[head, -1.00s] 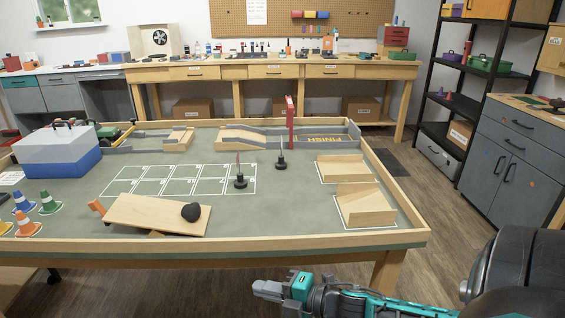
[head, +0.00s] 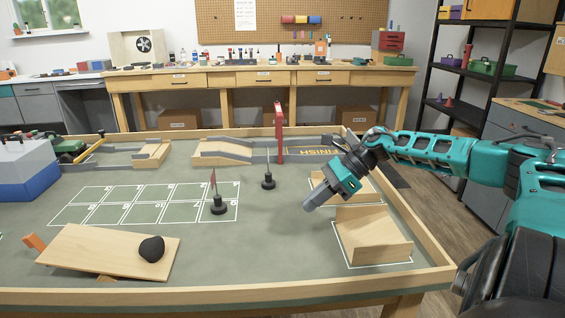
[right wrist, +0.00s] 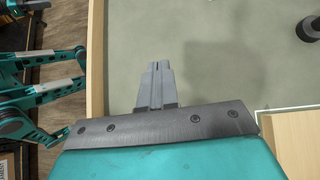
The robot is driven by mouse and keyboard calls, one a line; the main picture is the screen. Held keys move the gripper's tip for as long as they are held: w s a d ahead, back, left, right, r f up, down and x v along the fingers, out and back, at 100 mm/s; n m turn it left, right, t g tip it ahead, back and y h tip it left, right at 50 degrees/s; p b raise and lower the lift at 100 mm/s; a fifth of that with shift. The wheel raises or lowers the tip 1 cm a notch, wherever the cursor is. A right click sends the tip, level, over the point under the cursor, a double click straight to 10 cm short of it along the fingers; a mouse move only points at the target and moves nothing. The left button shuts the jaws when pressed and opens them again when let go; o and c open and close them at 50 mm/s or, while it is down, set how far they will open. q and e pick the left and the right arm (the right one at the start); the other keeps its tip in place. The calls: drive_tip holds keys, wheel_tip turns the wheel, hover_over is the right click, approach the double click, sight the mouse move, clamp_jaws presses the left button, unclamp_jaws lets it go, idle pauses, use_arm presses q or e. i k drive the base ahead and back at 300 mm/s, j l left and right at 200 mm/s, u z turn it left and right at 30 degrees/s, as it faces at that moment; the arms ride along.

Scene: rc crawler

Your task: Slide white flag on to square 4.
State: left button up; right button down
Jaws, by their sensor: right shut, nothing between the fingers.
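A thin flag post on a round black base (head: 268,183) stands upright on the green table mat, right of the grid. Its flag is too small and edge-on to tell the colour clearly. A second post with a red flag (head: 213,178) stands on the near right square of the white-lined numbered grid (head: 160,205). The numbers are too small to read surely. My right gripper (head: 308,207) is shut and empty, above the table to the right of both posts. In the right wrist view its fingers (right wrist: 156,85) are together, with a black base (right wrist: 308,26) at the upper right corner.
Two wooden ramps (head: 372,238) sit in white outlines below and beside my right gripper. A red post (head: 279,132) and a FINISH strip (head: 312,152) are behind. A wooden rim (head: 300,297) edges the table.

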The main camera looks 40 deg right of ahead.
sight(268, 184)
drive_tip(key=i+l, duration=0.2)
drive_tip(key=l, duration=0.15)
drive_tip(key=i+l, duration=0.2)
drive_tip(key=l, duration=0.2)
drive_tip(key=i+l, duration=0.2)
drive_tip(key=l, duration=0.15)
